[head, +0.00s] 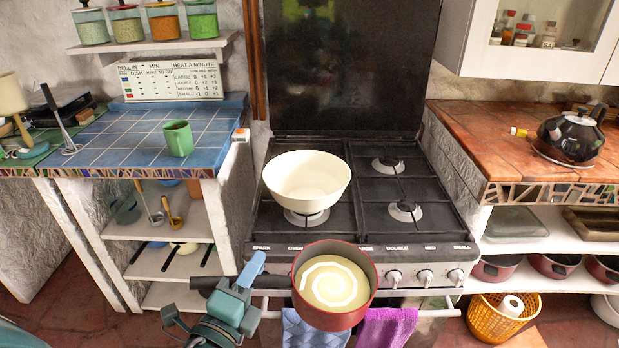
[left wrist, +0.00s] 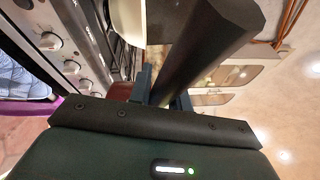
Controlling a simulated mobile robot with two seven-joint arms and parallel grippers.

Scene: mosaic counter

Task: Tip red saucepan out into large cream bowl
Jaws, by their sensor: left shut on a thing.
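The red saucepan (head: 335,316) is held upright in front of the stove, with pale yellow contents (head: 333,283) marked by a white swirl. My left gripper (head: 240,285) is shut on its dark handle (head: 208,284); the handle also fills the top of the left wrist view (left wrist: 205,50). The large cream bowl (head: 306,180) stands on the front left burner of the stove, behind the saucepan and a little to its left. Part of the bowl also shows in the left wrist view (left wrist: 128,20). My right gripper does not show.
The black stove (head: 375,222) has bare burners on its right half. A blue towel (head: 302,330) and a purple towel (head: 388,327) hang at its front. A green mug (head: 178,138) stands on the blue tiled counter (head: 120,130) at left. A black kettle (head: 570,138) stands at right.

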